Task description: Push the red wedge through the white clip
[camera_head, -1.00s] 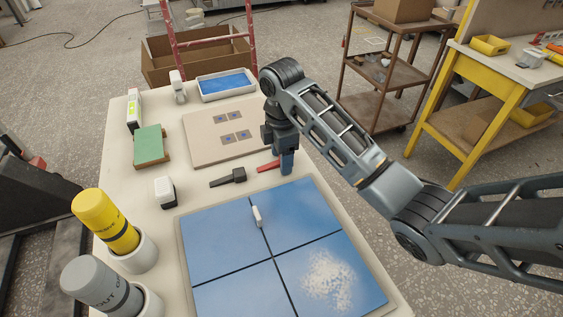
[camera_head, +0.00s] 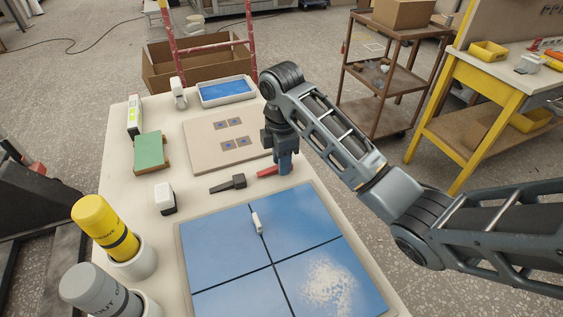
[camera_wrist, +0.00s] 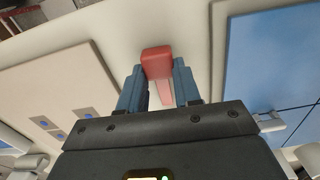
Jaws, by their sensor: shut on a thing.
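The red wedge (camera_head: 268,171) lies at the right side of the table, between the beige board and the blue tiled panel. My gripper (camera_head: 285,163) is down at the table there and shut on the wedge. In the wrist view the red wedge (camera_wrist: 158,63) sits between the two blue fingers of my gripper (camera_wrist: 159,85). The white clip (camera_head: 257,222) stands on the blue panel (camera_head: 215,262), in the gap line between its two far tiles. In the wrist view the clip (camera_wrist: 270,123) is at the right, partly hidden by the gripper body.
A black-handled tool (camera_head: 228,184) lies left of the wedge. A beige board (camera_head: 205,150) with small blue squares is behind it. A white-and-black block (camera_head: 165,197), a green sponge (camera_head: 149,147) and yellow (camera_head: 103,226) and grey (camera_head: 98,291) bottles stand along the left. The table between block and panel is clear.

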